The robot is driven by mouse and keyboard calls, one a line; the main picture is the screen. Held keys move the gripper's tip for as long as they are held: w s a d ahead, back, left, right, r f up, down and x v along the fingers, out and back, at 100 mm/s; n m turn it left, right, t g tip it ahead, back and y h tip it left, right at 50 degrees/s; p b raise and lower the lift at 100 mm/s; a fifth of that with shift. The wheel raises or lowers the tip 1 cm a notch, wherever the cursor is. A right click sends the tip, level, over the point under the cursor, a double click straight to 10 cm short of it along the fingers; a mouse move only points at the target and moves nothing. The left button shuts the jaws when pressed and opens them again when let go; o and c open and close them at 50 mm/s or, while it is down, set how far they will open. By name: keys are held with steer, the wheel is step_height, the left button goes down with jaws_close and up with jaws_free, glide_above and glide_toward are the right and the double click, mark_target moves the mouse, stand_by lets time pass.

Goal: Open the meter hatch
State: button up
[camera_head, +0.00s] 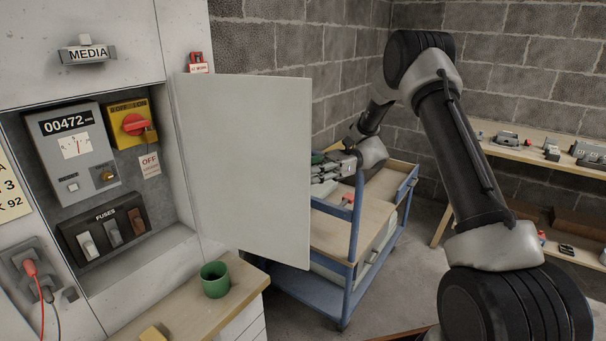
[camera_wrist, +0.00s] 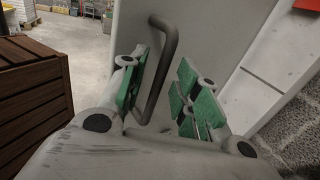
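The meter hatch (camera_head: 245,165) is a pale grey door, swung wide open on its left edge. The recess behind it shows a meter (camera_head: 77,150) reading 00472, a red rotary switch (camera_head: 135,124) and a fuse block (camera_head: 108,226). My gripper (camera_head: 332,172) is at the hatch's far side, partly hidden by the panel in the head view. In the wrist view, a dark bar handle (camera_wrist: 158,70) stands on the hatch's outer face. My gripper (camera_wrist: 160,98) has its green-padded fingers apart, with the handle between them, nearer the left finger. Whether it touches is unclear.
A blue trolley (camera_head: 345,240) stands behind and right of the hatch. A green mug (camera_head: 215,279) is on the wooden counter (camera_head: 190,310) below. A workbench (camera_head: 530,155) with small parts lines the right wall. A slatted wooden crate (camera_wrist: 35,100) is left in the wrist view.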

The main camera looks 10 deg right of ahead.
steer(key=v, duration=1)
steer(key=shift+d, duration=0.25)
